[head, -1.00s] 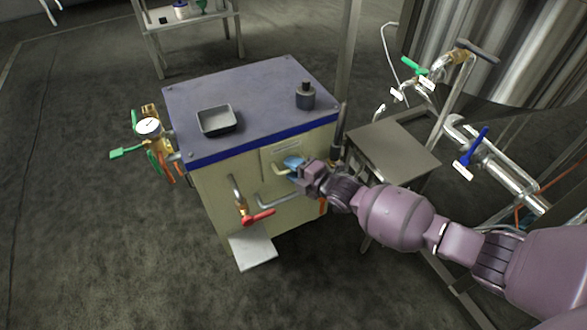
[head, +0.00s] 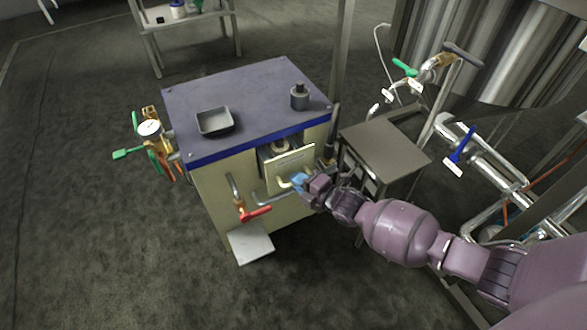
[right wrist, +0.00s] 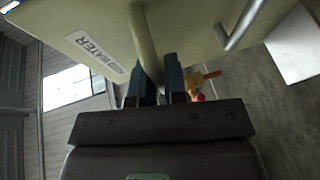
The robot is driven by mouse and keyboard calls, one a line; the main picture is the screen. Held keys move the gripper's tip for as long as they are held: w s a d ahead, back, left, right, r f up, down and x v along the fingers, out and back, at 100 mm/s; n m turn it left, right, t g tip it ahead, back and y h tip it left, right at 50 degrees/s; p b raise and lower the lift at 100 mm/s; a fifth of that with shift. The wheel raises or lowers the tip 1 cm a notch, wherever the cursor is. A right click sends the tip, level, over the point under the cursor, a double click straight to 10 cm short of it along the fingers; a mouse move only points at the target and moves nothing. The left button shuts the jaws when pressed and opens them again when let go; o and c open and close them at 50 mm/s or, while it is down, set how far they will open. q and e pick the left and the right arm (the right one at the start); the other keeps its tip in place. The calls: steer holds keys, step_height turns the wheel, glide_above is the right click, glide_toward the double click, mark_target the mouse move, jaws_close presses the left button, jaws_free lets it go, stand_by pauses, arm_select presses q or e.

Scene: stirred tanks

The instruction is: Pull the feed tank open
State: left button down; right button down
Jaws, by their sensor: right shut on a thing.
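The feed tank is a cream front panel (head: 289,165) on a cabinet with a grey-purple top (head: 250,95). The panel stands out from the cabinet front, with a dark gap and a round fitting (head: 280,146) showing behind its top edge. My right gripper (head: 300,182) is shut on the panel's handle. In the right wrist view the blue-grey fingers (right wrist: 161,80) close on both sides of the cream bar handle (right wrist: 148,45), beside a label reading WATER (right wrist: 95,52). How far the inside reaches is hidden. My left gripper is not in view.
A grey tray (head: 214,122) and a dark bottle (head: 299,96) stand on the cabinet. A red-handled valve (head: 256,214) sits at its front left. A small grey table (head: 385,148) stands close to the right, with pipes beyond. Floor at the left is clear.

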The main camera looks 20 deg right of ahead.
arm_select(q)
steer(key=p, duration=0.1)
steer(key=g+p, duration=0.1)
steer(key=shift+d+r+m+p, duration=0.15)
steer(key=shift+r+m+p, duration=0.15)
steer(key=shift+p, duration=0.1)
arm_select(e)
steer(key=s, duration=0.8)
steer(key=shift+s+d, duration=0.15)
steer(key=shift+s, duration=0.25)
steer(key=c, duration=1.2)
jaws_free()
